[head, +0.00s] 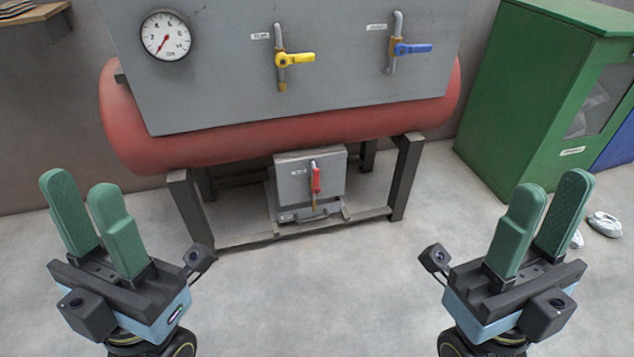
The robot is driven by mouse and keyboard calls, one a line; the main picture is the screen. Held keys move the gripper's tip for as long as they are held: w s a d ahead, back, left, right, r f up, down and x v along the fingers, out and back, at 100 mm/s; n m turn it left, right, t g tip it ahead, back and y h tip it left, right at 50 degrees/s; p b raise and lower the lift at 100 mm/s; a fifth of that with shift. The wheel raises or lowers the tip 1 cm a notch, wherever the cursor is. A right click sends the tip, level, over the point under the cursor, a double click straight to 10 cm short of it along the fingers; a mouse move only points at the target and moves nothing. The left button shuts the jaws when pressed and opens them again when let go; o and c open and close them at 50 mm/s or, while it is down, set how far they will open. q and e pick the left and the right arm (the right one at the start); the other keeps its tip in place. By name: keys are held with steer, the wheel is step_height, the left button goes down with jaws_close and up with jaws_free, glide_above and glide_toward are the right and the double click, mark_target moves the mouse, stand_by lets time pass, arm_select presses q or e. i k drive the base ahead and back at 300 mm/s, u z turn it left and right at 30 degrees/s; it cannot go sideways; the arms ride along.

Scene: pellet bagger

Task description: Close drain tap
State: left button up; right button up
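A small tap with a red handle (316,180) sits low on a grey box (293,183) under the red tank. Its handle stands upright, roughly in line with its short brass outlet. A small label beside it is too small to read, so I cannot confirm that it is the drain tap. My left gripper (82,190) is open and empty at the lower left, well apart from the tap. My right gripper (544,188) is open and empty at the lower right, also well apart from it.
The red tank (280,130) rests on a dark metal frame (406,180) whose legs flank the low box. A grey panel (220,85) above carries a gauge (166,36), a yellow-handled tap (296,59) and a blue-handled tap (411,49). A green cabinet (510,95) stands right. The floor between is clear.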

mark_target(316, 189)
steer(key=u, duration=0.3)
steer(key=i, duration=1.25)
steer(key=z, duration=0.4)
